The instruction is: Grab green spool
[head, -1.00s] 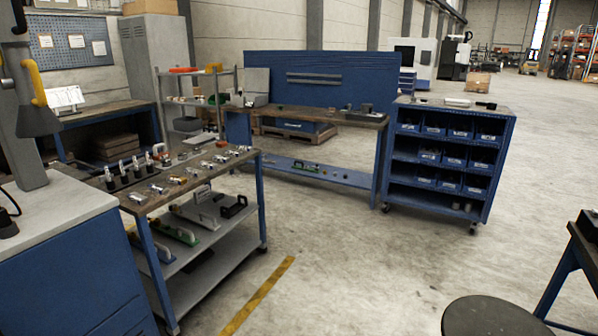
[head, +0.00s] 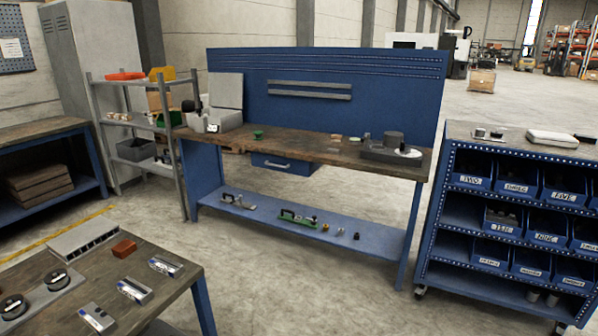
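A small green round object (head: 258,134), perhaps the green spool, sits on the wooden top of the blue workbench (head: 320,154), left of its middle. It is too small to make out its shape. Another green item (head: 298,218), long and low, lies on the bench's lower shelf. My gripper is not in view.
A wooden-topped table (head: 150,255) with metal parts stands at the front left. A blue bin cart (head: 432,225) stands right of the workbench, a grey shelf rack (head: 180,165) left of it. Bare floor (head: 290,295) lies in front of the bench.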

